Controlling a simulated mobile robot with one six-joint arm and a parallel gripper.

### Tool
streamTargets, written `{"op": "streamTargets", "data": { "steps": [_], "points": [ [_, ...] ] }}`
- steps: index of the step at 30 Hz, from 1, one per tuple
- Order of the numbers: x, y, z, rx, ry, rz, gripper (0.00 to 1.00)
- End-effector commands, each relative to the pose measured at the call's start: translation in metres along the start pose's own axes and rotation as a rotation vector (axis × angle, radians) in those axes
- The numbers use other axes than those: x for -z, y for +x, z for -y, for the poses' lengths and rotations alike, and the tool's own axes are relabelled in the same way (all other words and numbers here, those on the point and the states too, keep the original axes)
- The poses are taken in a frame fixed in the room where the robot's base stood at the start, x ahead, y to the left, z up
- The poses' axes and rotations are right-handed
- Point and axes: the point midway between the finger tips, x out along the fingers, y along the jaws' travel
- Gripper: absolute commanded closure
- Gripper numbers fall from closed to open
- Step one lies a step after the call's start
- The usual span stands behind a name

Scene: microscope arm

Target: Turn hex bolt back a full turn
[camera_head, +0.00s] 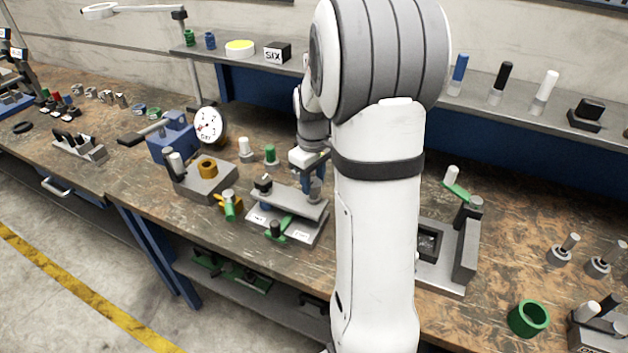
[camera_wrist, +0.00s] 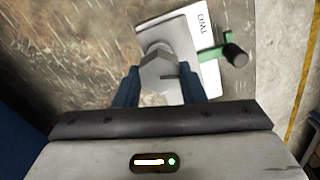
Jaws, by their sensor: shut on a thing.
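The grey hex bolt (camera_wrist: 160,76) shows in the wrist view, with a dark slot or mark on its right side. My gripper (camera_wrist: 161,88) has its two blue fingers on either side of the bolt head, shut on it. The bolt stands at a pale plate (camera_wrist: 179,30) with dark lettering. In the head view my gripper (camera_head: 314,185) is down at the right rear of a grey fixture (camera_head: 290,203) on the bench. The bolt is hidden there behind the fingers and my arm.
A green lever with a black knob (camera_wrist: 236,55) sticks out close to the right finger. In the head view, a block with a brass-coloured ring (camera_head: 208,167) and a dial gauge (camera_head: 208,124) stand left of the fixture. A grey stand (camera_head: 466,250) is at right. A shelf runs behind.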

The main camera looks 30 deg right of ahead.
Motion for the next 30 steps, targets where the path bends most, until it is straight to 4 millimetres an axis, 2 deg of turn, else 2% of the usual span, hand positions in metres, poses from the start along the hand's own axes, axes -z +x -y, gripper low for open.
{"op": "streamTargets", "data": {
  "steps": [12,30],
  "points": [
    [-0.0006,0.0023,-0.0001,0.001,-0.244,0.002,0.87],
    [-0.0013,0.0031,0.0004,0.004,-0.302,0.005,0.86]
  ]
}}
